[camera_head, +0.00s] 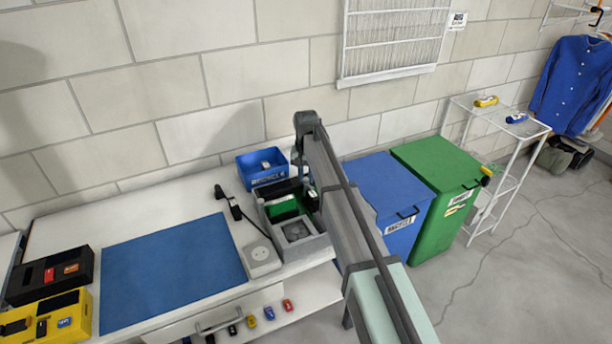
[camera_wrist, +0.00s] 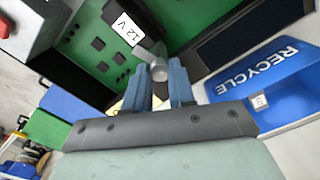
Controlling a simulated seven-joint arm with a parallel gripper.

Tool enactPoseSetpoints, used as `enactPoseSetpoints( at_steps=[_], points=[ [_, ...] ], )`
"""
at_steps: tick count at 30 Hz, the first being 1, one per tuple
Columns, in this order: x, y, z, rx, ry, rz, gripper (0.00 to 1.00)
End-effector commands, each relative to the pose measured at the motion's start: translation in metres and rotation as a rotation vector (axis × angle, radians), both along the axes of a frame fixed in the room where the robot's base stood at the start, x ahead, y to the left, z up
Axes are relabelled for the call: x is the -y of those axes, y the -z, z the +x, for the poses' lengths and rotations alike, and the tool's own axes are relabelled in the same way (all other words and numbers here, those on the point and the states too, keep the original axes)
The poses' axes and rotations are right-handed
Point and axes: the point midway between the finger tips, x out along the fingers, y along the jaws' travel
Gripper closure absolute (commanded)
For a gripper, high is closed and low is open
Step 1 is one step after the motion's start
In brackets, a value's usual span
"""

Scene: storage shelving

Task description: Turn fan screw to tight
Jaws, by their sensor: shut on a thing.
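My gripper (camera_wrist: 168,76) shows in the wrist view with its two blue fingers close together, shut on a small grey round piece (camera_wrist: 158,70) at the fingertips. This appears to be the fan screw; the fingers partly hide it, and its turn position cannot be told. Beside it is a black part with a white "12 V" label (camera_wrist: 123,27), over a green circuit board (camera_wrist: 92,62). In the head view, the grey case (camera_head: 306,246) holds a square fan (camera_head: 296,231) and a green board (camera_head: 281,209). My arm hides the case's right side and the fingertips there.
A blue recycle bin (camera_head: 262,168) stands behind the case and shows at right in the wrist view (camera_wrist: 270,85). A white socket box (camera_head: 262,258) and black cable lie left of the case. The blue mat (camera_head: 170,272) is clear. Large blue and green bins stand right.

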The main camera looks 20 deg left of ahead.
Motion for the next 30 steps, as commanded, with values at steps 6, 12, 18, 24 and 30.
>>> enactPoseSetpoints(
  at_steps=[6,12,18,24,30],
  points=[
    [-0.0001,-0.0002,0.0003,0.001,0.144,0.000,1.00],
    [-0.0001,-0.0002,0.0003,0.001,0.228,0.000,1.00],
    [-0.0001,-0.0002,0.0003,0.001,0.269,0.000,1.00],
    [-0.0001,-0.0002,0.0003,0.001,0.279,0.000,1.00],
    [0.0000,-0.0002,0.0003,0.001,0.279,0.000,1.00]
  ],
)
